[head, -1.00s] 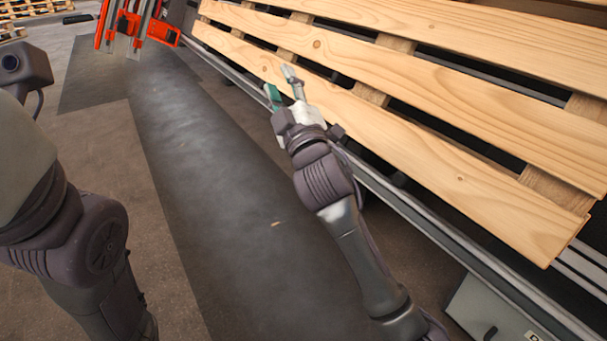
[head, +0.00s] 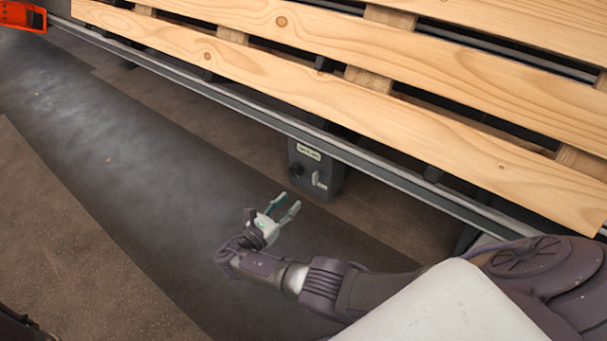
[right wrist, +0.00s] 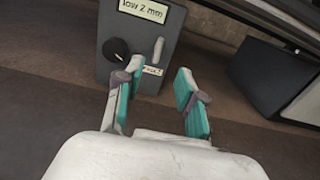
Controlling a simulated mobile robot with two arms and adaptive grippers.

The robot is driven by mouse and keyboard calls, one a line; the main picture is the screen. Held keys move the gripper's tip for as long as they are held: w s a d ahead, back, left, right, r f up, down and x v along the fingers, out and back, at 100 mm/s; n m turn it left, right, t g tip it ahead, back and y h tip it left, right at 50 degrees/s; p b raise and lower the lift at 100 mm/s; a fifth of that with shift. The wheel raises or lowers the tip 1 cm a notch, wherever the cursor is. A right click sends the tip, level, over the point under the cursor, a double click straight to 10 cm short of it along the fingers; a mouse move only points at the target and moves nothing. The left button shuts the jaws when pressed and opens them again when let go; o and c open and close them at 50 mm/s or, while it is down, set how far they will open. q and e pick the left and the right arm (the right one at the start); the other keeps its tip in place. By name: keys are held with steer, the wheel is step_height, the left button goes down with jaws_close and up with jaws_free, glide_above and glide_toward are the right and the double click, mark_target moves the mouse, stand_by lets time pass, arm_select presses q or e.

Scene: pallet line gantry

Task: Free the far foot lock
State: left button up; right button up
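A dark grey box (head: 316,170) hangs under the conveyor's side rail in the head view, with a label, a black knob and a small light lever. In the right wrist view the same box (right wrist: 116,62) shows a label ending in "low 2 mm", a black knob (right wrist: 116,49), a pale upright lever (right wrist: 157,50) and a smaller label below the lever. My right gripper (head: 287,207) is open and empty, just in front of the box and apart from it. Its green-padded fingers (right wrist: 153,88) point at the box's lower front. My left gripper is out of view.
A wooden pallet (head: 300,70) lies on the conveyor above the box. The metal side rail (head: 360,165) runs just over it. An orange part (head: 22,16) stands at the far left. The dark floor strip (head: 130,140) is clear. Another dark box (right wrist: 268,76) stands at right in the wrist view.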

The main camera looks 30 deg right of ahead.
mark_target(313, 178)
steer(key=b+x, duration=0.4)
steer(key=x, duration=0.7)
steer(key=shift+d, duration=0.1)
steer(key=shift+w+d, duration=0.3)
steer(key=shift+d, duration=0.25)
jaws_close()
